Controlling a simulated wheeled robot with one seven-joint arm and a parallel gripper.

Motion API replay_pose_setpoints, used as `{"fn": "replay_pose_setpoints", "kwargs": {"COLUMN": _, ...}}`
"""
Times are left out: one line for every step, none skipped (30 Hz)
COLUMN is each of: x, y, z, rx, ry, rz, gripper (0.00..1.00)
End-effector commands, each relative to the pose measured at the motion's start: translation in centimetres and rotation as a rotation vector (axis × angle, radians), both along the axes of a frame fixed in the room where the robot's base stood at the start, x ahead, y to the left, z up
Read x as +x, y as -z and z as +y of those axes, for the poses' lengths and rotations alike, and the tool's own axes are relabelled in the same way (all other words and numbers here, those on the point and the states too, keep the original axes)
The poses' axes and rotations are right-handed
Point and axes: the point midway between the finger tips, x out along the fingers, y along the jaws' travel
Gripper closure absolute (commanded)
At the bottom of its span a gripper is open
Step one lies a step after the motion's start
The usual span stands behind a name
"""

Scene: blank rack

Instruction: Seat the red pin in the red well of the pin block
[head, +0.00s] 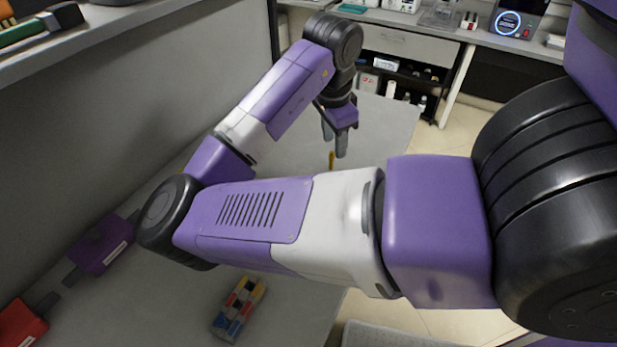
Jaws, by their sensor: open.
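My gripper (334,143) points down over the far part of the grey worktop, with its two fingers apart. A small upright yellow piece (331,160) shows just below and beside the fingers; I cannot tell whether it touches them. A small block with red, yellow, blue, white and black patches (239,309) lies on the near worktop, well apart from my gripper; it looks like the pin block. Its wells are too small to make out. I cannot pick out the red pin; my arm hides much of the middle of the worktop.
A purple box (101,246) and a red box (20,323) stand along the left wall panel. A shelf (100,35) with tools overhangs at upper left. A back counter (420,20) carries equipment. The worktop (390,125) right of my gripper is clear.

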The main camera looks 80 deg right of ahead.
Motion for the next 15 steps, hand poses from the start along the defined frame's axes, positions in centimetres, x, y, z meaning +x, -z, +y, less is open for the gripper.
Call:
{"fn": "replay_pose_setpoints", "kwargs": {"x": 0.1, "y": 0.4, "z": 1.4, "rx": 0.060, "ry": 0.017, "rz": -0.007, "gripper": 0.59}}
{"fn": "replay_pose_setpoints", "kwargs": {"x": 0.2, "y": 0.5, "z": 2.1, "rx": 0.089, "ry": 0.028, "rz": -0.011, "gripper": 0.59}}
{"fn": "replay_pose_setpoints", "kwargs": {"x": 0.4, "y": 0.6, "z": 2.8, "rx": 0.122, "ry": 0.039, "rz": -0.019, "gripper": 0.59}}
{"fn": "replay_pose_setpoints", "kwargs": {"x": 0.5, "y": 0.6, "z": 3.3, "rx": 0.142, "ry": 0.046, "rz": -0.024, "gripper": 0.59}}
{"fn": "replay_pose_setpoints", "kwargs": {"x": 0.6, "y": 0.6, "z": 3.7, "rx": 0.158, "ry": 0.054, "rz": -0.028, "gripper": 0.59}}
{"fn": "replay_pose_setpoints", "kwargs": {"x": 0.8, "y": 0.6, "z": 4.2, "rx": 0.175, "ry": 0.060, "rz": -0.036, "gripper": 0.59}}
{"fn": "replay_pose_setpoints", "kwargs": {"x": 0.9, "y": 0.7, "z": 4.3, "rx": 0.183, "ry": 0.064, "rz": -0.039, "gripper": 0.59}}
{"fn": "replay_pose_setpoints", "kwargs": {"x": 1.0, "y": 0.8, "z": 4.5, "rx": 0.189, "ry": 0.065, "rz": -0.044, "gripper": 0.59}}
{"fn": "replay_pose_setpoints", "kwargs": {"x": 1.1, "y": 1.1, "z": 4.6, "rx": 0.193, "ry": 0.068, "rz": -0.046, "gripper": 0.59}}
{"fn": "replay_pose_setpoints", "kwargs": {"x": 1.1, "y": 1.3, "z": 4.6, "rx": 0.192, "ry": 0.070, "rz": -0.046, "gripper": 0.59}}
{"fn": "replay_pose_setpoints", "kwargs": {"x": 1.1, "y": 1.6, "z": 4.5, "rx": 0.190, "ry": 0.071, "rz": -0.046, "gripper": 0.59}}
{"fn": "replay_pose_setpoints", "kwargs": {"x": 1.1, "y": 2.0, "z": 4.5, "rx": 0.191, "ry": 0.070, "rz": -0.045, "gripper": 0.59}}
{"fn": "replay_pose_setpoints", "kwargs": {"x": 1.0, "y": 2.4, "z": 4.6, "rx": 0.191, "ry": 0.071, "rz": -0.045, "gripper": 0.59}}
{"fn": "replay_pose_setpoints", "kwargs": {"x": 1.1, "y": 2.7, "z": 4.6, "rx": 0.190, "ry": 0.070, "rz": -0.046, "gripper": 0.59}}
{"fn": "replay_pose_setpoints", "kwargs": {"x": 1.1, "y": 3.1, "z": 4.5, "rx": 0.190, "ry": 0.069, "rz": -0.045, "gripper": 0.59}}
